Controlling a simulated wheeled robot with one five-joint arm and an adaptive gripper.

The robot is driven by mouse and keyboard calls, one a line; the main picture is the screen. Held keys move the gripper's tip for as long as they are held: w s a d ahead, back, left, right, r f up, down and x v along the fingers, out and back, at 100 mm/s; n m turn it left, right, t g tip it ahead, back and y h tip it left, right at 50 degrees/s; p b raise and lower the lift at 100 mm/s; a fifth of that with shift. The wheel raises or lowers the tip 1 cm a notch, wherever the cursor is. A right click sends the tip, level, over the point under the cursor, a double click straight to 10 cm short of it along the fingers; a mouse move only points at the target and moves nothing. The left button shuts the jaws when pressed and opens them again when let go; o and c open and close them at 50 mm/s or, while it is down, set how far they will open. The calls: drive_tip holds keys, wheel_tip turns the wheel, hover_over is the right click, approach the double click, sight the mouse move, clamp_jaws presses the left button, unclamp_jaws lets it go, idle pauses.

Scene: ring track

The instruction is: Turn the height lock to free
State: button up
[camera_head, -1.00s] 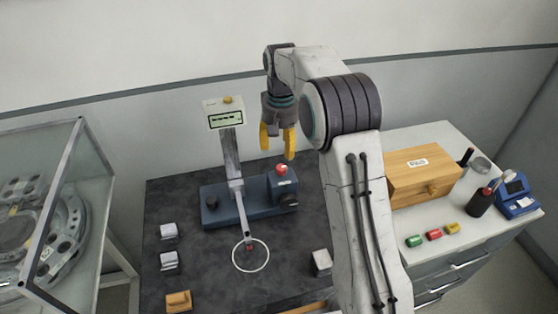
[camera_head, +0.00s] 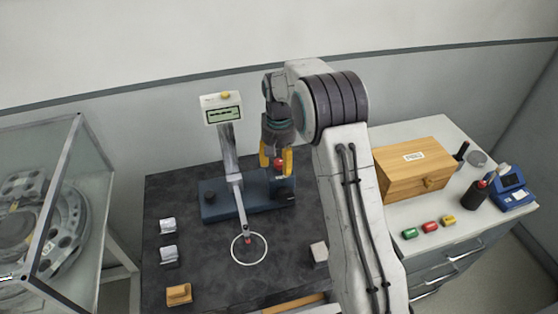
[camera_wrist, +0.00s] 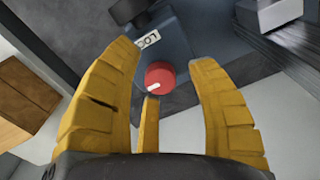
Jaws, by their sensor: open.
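A red knob (camera_head: 278,164) with a white pointer mark sits on the right end of the blue-grey base of a measuring stand (camera_head: 225,201). It also shows in the wrist view (camera_wrist: 160,75), with its white mark at the lower left, on the side away from a small white label (camera_wrist: 147,40). The label's lettering is too small to read surely. My gripper (camera_head: 276,160) is open above the knob, its yellow fingers on either side of it in the picture. In the wrist view the knob lies between the fingertips (camera_wrist: 165,62); I cannot tell any contact.
The stand's post carries a display (camera_head: 222,114), and its arm reaches to a white ring (camera_head: 248,250). Small blocks (camera_head: 168,255) lie on the dark table. A wooden box (camera_head: 412,172) stands on the right cabinet. A glass case (camera_head: 60,200) is at left.

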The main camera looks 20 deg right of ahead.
drive_tip(key=shift+c, duration=0.4)
drive_tip(key=shift+f, duration=0.1)
clamp_jaws()
